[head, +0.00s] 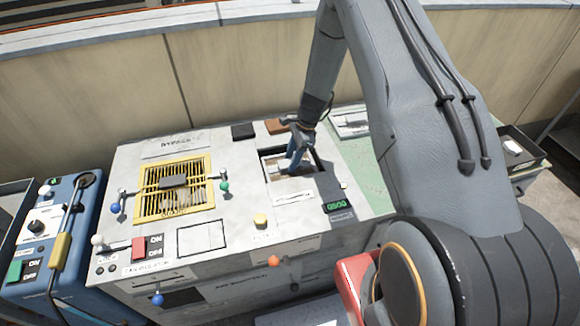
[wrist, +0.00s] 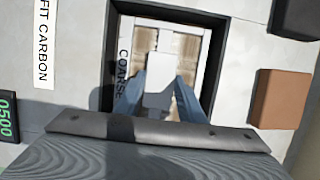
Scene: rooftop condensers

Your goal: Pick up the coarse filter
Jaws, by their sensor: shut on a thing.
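The coarse filter (wrist: 190,45) is a pale-framed panel with brownish faces and the word COARSE along one side. It sits inside a dark rectangular opening in the grey cabinet top. In the head view the filter (head: 271,164) is partly hidden by my gripper (head: 290,167). My gripper points down into the opening. In the wrist view its two blue fingers (wrist: 158,98) are shut on the filter's light grey upright tab. I cannot tell whether the filter is lifted from its seat.
A yellow grille (head: 175,188) with levers beside it is left of the opening. A black block (head: 243,131) and a brown block (head: 276,127) lie behind it. A green display (head: 338,205) is at its front right. A blue unit (head: 62,240) stands at the left.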

